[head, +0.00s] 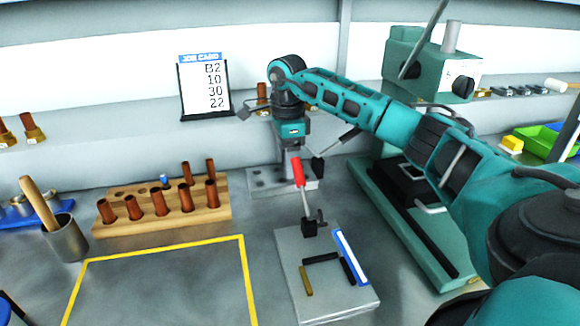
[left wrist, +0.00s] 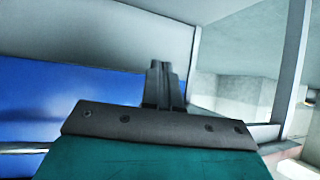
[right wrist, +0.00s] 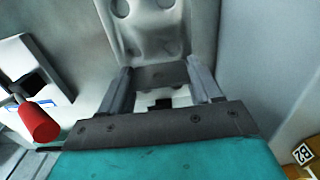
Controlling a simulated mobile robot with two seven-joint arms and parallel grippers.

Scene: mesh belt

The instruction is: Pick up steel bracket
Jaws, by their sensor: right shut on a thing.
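The steel bracket (head: 266,183) is a grey metal piece with round holes, on the grey bench behind the clamp fixture. My right gripper (head: 293,152) points down over it. In the right wrist view the bracket (right wrist: 155,30) shows its holes beyond the fingers, and part of it lies between them. My right gripper (right wrist: 160,88) is shut on the bracket, its fingers well apart on either side. Whether the bracket touches the bench is unclear. My left gripper (left wrist: 166,85) has its fingers together with nothing visible between them; it is outside the head view.
A fixture plate (head: 330,300) with a red-handled clamp (head: 298,172) stands just in front of the bracket. A wooden rack (head: 165,222) of copper tubes is left, a green press (head: 430,65) right. A job card (head: 205,85) stands behind. The yellow-outlined area (head: 160,285) is clear.

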